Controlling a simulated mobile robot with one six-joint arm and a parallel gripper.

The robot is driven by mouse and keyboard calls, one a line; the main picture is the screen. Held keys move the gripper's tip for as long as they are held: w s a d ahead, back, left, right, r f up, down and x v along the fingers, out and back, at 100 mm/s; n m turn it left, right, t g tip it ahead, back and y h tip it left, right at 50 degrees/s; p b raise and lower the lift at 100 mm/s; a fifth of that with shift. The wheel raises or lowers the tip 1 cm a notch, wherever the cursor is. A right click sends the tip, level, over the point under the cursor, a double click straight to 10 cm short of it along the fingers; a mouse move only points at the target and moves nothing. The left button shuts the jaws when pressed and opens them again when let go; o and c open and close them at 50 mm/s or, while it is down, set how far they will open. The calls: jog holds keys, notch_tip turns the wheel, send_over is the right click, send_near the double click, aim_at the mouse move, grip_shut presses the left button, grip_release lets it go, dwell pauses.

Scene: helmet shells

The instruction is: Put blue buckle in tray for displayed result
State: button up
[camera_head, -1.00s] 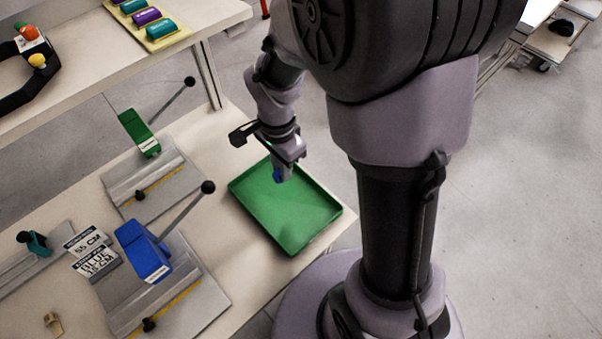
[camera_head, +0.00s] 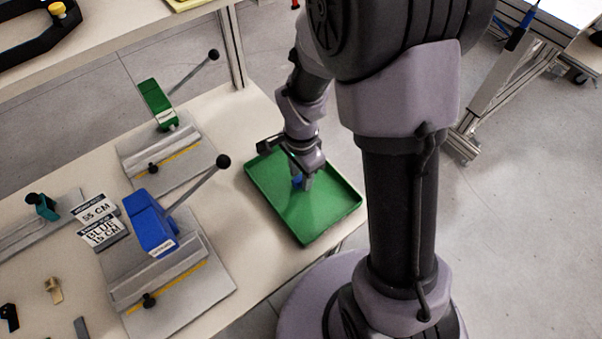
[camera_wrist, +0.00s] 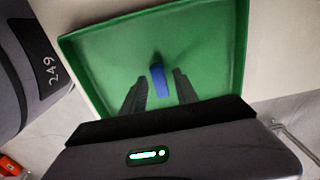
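The blue buckle (camera_wrist: 158,80) is a small blue piece over the floor of the green tray (camera_wrist: 95,60), between my fingertips. In the head view the buckle (camera_head: 298,181) shows as a small blue patch beside the fingertips, partly hidden by them. My gripper (camera_wrist: 160,88) points down inside the outline of the green tray (camera_head: 335,225). Its two dark fingers stand apart, with green showing between them and the buckle, so it looks open. I cannot tell whether the buckle touches the tray floor.
A blue clamp-like fixture (camera_head: 150,225) with a black-knobbed lever stands left of the tray. A green one (camera_head: 158,105) stands behind it. Labels (camera_head: 103,233) and small parts lie further left. The rest of the tray floor looks clear.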

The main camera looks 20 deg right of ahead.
notch_tip(320, 180, up, 12)
jog(key=p, duration=0.5)
notch_tip(320, 180, up, 13)
jog(key=n+t+y, duration=0.1)
jog(key=n+t, duration=0.3)
jog(key=n, duration=0.2)
send_over(301, 177)
jog(key=s+a, duration=0.2)
jog(key=s, duration=0.5)
jog(key=s+a+r+n+t+y, duration=0.1)
jog(key=s+r+n, duration=0.2)
jog(key=s+n, duration=0.1)
jog(key=shift+s+a+r+t, duration=0.4)
jog(key=shift+s, duration=0.5)
